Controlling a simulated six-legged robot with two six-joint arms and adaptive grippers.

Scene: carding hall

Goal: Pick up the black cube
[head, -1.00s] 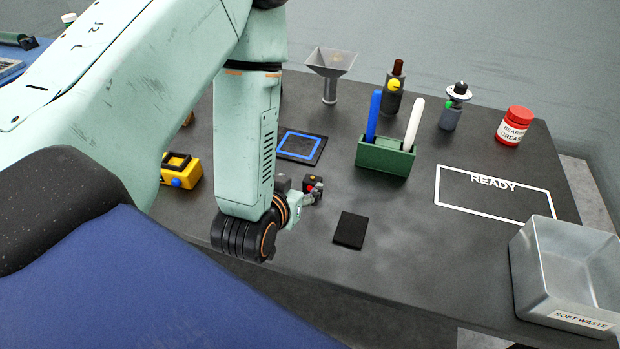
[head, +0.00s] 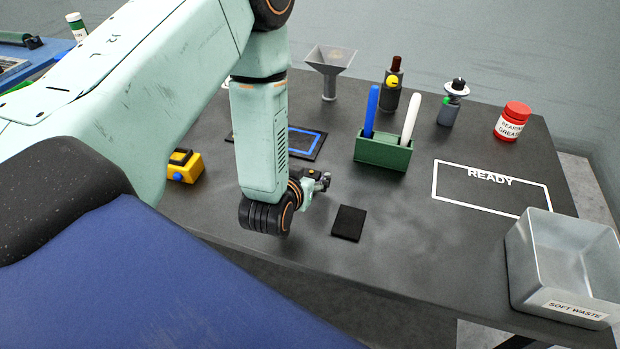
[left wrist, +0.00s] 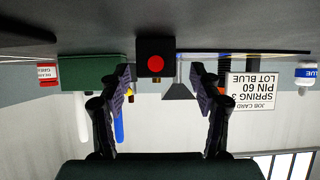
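The black cube (left wrist: 155,57) shows in the upside-down left wrist view with a red dot on the face toward me. It sits on the dark tabletop, just ahead of the gap between the fingers. In the head view the cube (head: 311,173), with a yellow dot on top, is partly hidden by my left gripper (head: 324,182). In the left wrist view my left gripper (left wrist: 160,75) is open, with a finger on each side and nothing between them. I see no contact with the cube. My right gripper is not in view.
A flat black square (head: 348,223) lies in front of the gripper. A funnel (head: 329,66), a blue-outlined pad (head: 305,150) and a yellow block (head: 185,166) are around. The READY area (head: 491,190) is empty, near a metal bin (head: 563,258).

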